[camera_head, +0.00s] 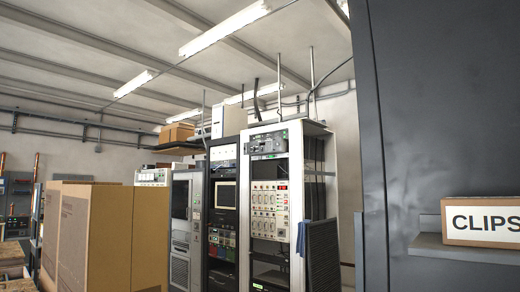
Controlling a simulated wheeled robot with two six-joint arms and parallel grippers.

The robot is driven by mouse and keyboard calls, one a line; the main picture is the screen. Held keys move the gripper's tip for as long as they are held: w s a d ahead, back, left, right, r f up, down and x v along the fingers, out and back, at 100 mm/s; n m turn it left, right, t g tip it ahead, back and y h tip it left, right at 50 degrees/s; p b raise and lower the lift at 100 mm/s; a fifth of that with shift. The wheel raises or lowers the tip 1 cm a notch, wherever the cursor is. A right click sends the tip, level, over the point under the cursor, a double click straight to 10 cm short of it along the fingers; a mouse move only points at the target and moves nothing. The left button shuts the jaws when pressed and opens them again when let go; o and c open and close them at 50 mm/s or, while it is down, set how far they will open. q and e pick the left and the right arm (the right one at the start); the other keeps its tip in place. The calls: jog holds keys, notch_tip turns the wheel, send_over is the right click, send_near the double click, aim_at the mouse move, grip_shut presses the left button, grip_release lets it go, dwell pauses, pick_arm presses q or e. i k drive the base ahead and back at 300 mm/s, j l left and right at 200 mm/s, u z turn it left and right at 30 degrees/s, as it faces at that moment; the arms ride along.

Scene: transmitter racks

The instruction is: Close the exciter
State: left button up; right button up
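A white open-frame rack (327,180) stands right of centre, some way off. Near its top, a dark-grey unit with knobs or connectors (266,143) seems to stick out past the rack front. It may be the exciter, but I cannot read a label. Below it is a pale panel with rows of modules and a few red lights (269,209). A black rack with a small screen (224,195) stands to its left. Neither of my grippers is in view.
Large cardboard boxes (112,235) stand at the left front. A dark-grey cabinet wall (430,110) fills the right side, with a shelf (455,252) holding a box marked CLIPS (483,221). A dark mesh panel (323,256) stands by the white rack's lower right. The floor is hidden.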

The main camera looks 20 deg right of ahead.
aim_at(269, 146)
jog(key=i, duration=0.65)
jog(key=i+l+z, duration=0.1)
jog(key=i+z, duration=0.2)
jog(key=i, duration=0.2)
jog(key=i+z, duration=0.35)
jog(key=i+j+z, duration=0.3)
jog(key=i, duration=0.3)
jog(key=i+j+z, duration=0.2)
jog(key=i+z, duration=0.15)
jog(key=i+l+z, duration=0.15)
jog(key=i+z, duration=0.15)
jog(key=i, duration=0.6)
jog(key=i+j+z, duration=0.1)
jog(key=i+z, duration=0.25)
jog(key=i, duration=0.55)
jog(key=i+j+u, duration=0.1)
jog(key=i+u, duration=0.75)
jog(key=i+l+u, duration=0.2)
jog(key=i+u, duration=0.2)
